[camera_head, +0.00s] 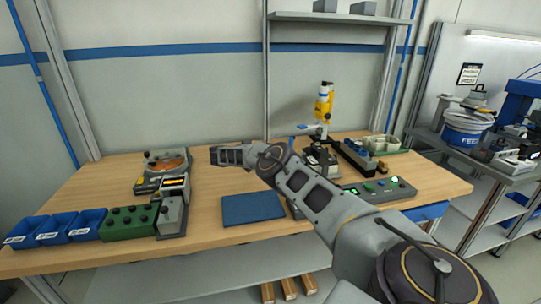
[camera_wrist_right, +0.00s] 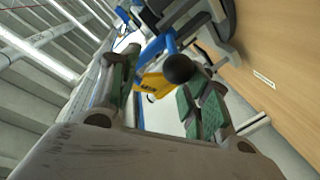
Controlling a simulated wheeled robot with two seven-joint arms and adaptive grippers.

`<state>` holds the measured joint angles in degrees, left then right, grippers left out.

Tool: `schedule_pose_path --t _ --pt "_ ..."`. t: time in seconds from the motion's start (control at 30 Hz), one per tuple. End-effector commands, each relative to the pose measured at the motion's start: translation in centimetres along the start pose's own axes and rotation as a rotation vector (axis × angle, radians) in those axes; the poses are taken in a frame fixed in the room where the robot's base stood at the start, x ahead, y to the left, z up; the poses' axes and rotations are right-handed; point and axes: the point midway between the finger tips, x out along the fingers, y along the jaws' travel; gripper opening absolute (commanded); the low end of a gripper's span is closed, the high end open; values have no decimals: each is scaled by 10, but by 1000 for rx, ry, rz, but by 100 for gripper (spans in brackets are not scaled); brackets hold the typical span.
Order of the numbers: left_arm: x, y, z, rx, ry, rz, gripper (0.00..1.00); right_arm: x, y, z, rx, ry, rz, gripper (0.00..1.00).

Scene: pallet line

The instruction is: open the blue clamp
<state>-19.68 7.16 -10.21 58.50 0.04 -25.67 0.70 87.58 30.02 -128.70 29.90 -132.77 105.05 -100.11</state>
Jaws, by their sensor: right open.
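In the right wrist view a blue lever (camera_wrist_right: 155,47) with a black ball knob (camera_wrist_right: 178,68) shows just ahead of my right gripper (camera_wrist_right: 157,86). The gripper is open, its green-padded fingers apart on either side of a yellow part behind the knob. I cannot tell whether a finger touches the lever. In the head view a small blue piece (camera_head: 303,127) shows beside the yellow-topped upright device (camera_head: 324,104); the clamp's base is not clear. My right arm crosses in front of the bench, and its fingers cannot be made out there. My left gripper is out of view.
The wooden bench holds blue bins (camera_head: 58,228), a green block (camera_head: 128,222), a round dish fixture (camera_head: 166,164), a blue mat (camera_head: 252,207) and a button panel (camera_head: 381,189). A side bench with a blue-white bucket (camera_head: 465,126) stands right.

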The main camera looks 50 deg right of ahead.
Motion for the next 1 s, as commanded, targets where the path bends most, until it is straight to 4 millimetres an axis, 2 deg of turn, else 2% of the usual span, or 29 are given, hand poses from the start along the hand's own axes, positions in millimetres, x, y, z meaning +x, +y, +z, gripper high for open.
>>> schedule_pose_path --t 0.6,1.0 --pt "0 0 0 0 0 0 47 -7 34 -52 1 -1 0 47" --pt "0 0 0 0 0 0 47 -7 40 -61 -2 -1 0 47"
